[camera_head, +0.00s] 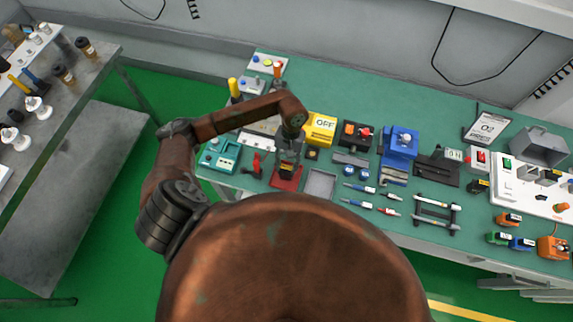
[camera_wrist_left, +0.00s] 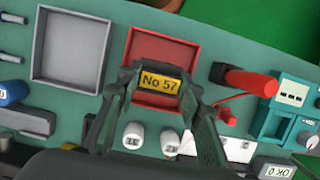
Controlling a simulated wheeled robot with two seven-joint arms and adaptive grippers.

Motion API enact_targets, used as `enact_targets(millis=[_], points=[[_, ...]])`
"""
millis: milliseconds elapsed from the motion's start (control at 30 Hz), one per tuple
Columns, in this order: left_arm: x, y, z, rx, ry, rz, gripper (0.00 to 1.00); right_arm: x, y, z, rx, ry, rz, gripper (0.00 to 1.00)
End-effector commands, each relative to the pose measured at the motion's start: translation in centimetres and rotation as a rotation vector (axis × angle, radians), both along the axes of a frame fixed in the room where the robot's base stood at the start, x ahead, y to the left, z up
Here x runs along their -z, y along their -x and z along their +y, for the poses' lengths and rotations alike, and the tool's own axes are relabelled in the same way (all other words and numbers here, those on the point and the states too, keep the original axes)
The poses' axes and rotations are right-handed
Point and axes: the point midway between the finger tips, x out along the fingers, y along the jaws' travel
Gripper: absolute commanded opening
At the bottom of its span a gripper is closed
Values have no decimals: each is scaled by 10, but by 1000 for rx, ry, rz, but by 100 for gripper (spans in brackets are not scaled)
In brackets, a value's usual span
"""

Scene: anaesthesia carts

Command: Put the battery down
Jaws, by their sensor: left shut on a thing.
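My left gripper (camera_head: 289,158) is shut on the battery, a dark block with a yellow "No 57" label (camera_wrist_left: 158,83). In the wrist view the battery lies between the two fingers and overlaps the near part of a red tray (camera_wrist_left: 178,47). In the head view the gripper is over the back part of the red tray (camera_head: 285,184), near the table's front edge. Whether the battery touches the tray floor cannot be told. My right gripper is not in view.
An empty grey tray (camera_wrist_left: 72,48) is beside the red one, also in the head view (camera_head: 320,185). A red-handled tool (camera_wrist_left: 250,82) and a teal device (camera_head: 219,155) are on the other side. A yellow OFF box (camera_head: 321,128) stands behind. The green bench is crowded.

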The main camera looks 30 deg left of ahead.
Motion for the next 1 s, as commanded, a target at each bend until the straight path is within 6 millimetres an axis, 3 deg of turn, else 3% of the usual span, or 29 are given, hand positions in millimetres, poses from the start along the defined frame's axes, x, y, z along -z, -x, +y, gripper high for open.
enact_targets(millis=[267, 300, 500, 833, 1000], points=[[4, 0, 0, 1, 1, 0, 0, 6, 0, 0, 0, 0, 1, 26], [3, 0, 0, 0, 0, 0, 37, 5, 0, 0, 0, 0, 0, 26], [2, 0, 0, 0, 0, 0, 51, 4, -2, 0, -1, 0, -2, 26], [1, 0, 0, 0, 0, 1, 52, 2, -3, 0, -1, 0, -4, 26], [-13, -6, 1, 1, -1, -5, 52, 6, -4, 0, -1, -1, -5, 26]])
